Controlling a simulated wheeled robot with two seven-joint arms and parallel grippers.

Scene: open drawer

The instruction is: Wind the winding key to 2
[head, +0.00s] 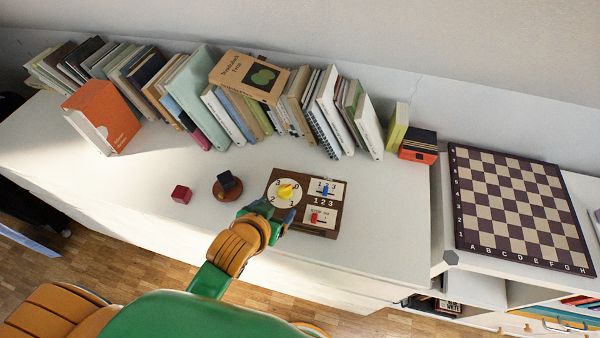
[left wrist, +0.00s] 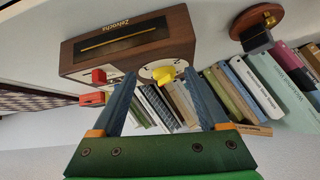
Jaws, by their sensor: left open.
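The yellow winding key (head: 286,191) sits on a round cream dial marked 0 to 3, on the left of a brown wooden box (head: 330,234). Its exact pointing direction is too small to tell. My left gripper (head: 277,211) is open at the dial's near edge. In the left wrist view, the key (left wrist: 164,75) shows between the tips of my open left gripper (left wrist: 158,80), with no clear contact. The fingers hide part of the dial. My right gripper is out of view.
Beside the dial are a blue slider (head: 325,190) and a red slider (head: 315,217). Books line the back; a chessboard (head: 515,205) lies right. The front of the white top is clear.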

